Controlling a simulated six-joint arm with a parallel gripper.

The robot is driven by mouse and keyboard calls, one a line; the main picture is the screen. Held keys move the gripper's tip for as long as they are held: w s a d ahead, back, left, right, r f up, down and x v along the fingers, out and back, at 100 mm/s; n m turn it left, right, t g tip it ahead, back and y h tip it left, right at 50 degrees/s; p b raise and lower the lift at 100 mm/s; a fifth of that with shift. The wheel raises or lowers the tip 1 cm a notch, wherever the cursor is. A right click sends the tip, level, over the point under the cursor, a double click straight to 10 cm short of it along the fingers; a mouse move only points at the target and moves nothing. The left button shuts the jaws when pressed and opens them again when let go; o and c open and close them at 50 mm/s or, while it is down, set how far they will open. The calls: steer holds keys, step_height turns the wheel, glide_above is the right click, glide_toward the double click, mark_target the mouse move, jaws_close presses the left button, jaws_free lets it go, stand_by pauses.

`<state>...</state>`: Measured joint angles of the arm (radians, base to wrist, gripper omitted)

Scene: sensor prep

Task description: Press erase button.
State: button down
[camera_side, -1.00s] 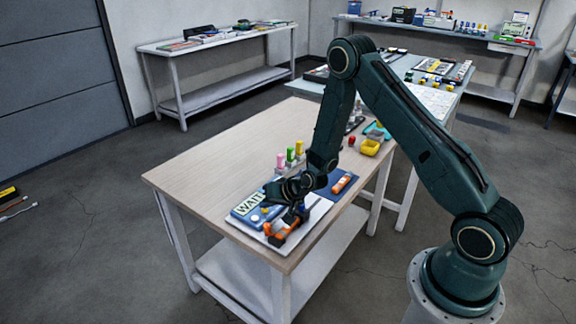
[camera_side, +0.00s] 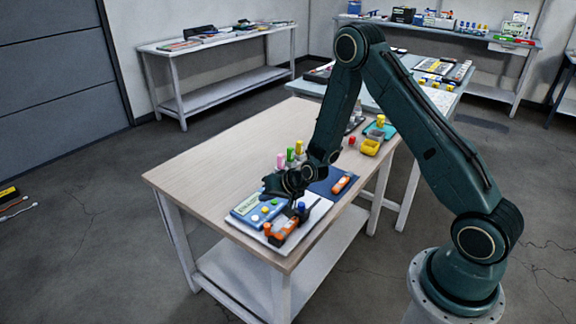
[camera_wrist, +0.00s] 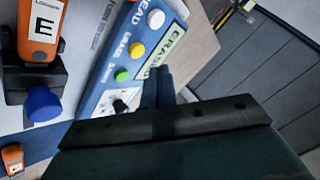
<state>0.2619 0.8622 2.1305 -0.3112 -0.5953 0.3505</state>
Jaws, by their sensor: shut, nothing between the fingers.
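A blue device (camera_side: 238,216) lies on the near end of the wooden table; it also shows in the wrist view (camera_wrist: 108,100).
Another orange unit (camera_side: 342,184) lies on a blue mat. Coloured pegs (camera_side: 290,155) stand behind my gripper. The table's left side (camera_side: 200,165) is clear.

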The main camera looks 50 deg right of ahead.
steer(key=shift+r, duration=1.75)
step_height(320, 180, up, 11)
steer(key=n, duration=0.3)
glide_above(268, 213)
steer(key=s+a, duration=0.3)
steer(key=s, duration=0.1)
steer(key=s+a+r+n+g, duration=0.2)
steer(key=s+r, duration=0.5)
steer(key=r, duration=0.2)
steer(key=s+r+n, duration=0.1)
steer(key=s+r, duration=0.2)
steer(key=s, duration=0.8)
steer(key=s+a+r+n+g+h, duration=0.1)
steer(key=s+r, duration=0.3)
steer(key=s, duration=0.7)
steer(key=shift+r+n+g, duration=0.2)
steer(key=shift+n+g, duration=0.1)
steer(key=shift+n, duration=0.1)
